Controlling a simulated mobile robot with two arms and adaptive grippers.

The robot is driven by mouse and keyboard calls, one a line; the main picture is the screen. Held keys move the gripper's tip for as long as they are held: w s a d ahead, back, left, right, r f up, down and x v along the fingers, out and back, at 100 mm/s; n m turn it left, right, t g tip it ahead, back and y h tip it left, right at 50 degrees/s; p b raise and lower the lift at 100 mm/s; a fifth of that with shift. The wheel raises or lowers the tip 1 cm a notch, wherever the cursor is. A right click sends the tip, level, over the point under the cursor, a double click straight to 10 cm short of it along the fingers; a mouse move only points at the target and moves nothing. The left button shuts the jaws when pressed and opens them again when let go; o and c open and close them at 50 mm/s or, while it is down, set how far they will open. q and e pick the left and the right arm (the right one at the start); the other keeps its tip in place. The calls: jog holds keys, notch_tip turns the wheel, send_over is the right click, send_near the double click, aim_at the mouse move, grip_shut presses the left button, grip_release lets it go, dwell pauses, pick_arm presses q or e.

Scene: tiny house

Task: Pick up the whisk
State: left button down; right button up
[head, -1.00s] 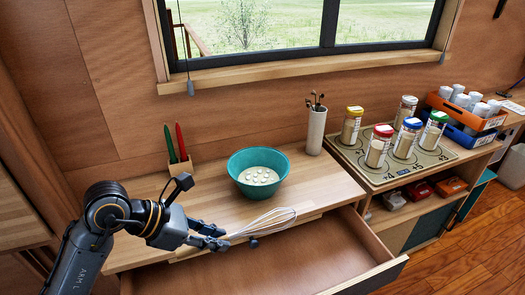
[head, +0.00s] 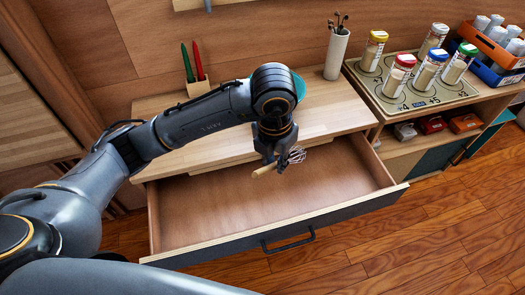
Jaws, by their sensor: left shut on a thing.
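My left gripper (head: 275,160) is shut on the whisk and points down over the open drawer. The whisk has a light wooden handle (head: 265,170) sticking out to the left of the fingers and thin wire loops (head: 297,155) to the right. The whisk's middle is hidden by the fingers. It appears held above the drawer, clear of the counter. My right gripper is not in view.
The open drawer (head: 210,210) looks empty. A teal bowl (head: 299,84) on the counter (head: 325,115) is mostly hidden behind my left arm. A white utensil holder (head: 336,55) and several spice jars stand to the right.

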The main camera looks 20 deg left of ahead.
pick_arm(q)
jog(key=n+g, duration=0.2)
jog(key=d+n+p, duration=0.1)
jog(key=n, duration=0.1)
jog(key=shift+w+g, duration=0.4)
jog(key=shift+w+f+n+g+p, duration=0.2)
jog(key=shift+n+g+p, duration=0.15)
jog(key=shift+n+g, duration=0.6)
jog(key=shift+w+a+f+n+g+h+p, duration=0.1)
jog(key=shift+w+a+n+g+h+p, duration=0.15)
jog(key=shift+n, duration=0.4)
jog(key=shift+w+f+n+g+h+p, duration=0.1)
jog(key=shift+n+h, duration=0.25)
jog(key=shift+n, duration=0.25)
jog(key=w+a+f+n+h+p, duration=0.1)
jog(key=w+a+n+h+p, duration=0.1)
jog(key=w+a+n+h, duration=0.2)
jog(key=n+h, duration=0.3)
jog(key=n, duration=0.1)
jog(key=shift+w+a+f+p, duration=0.15)
jog(key=shift+w+a+p, duration=0.1)
jog(key=shift+w+p, duration=0.1)
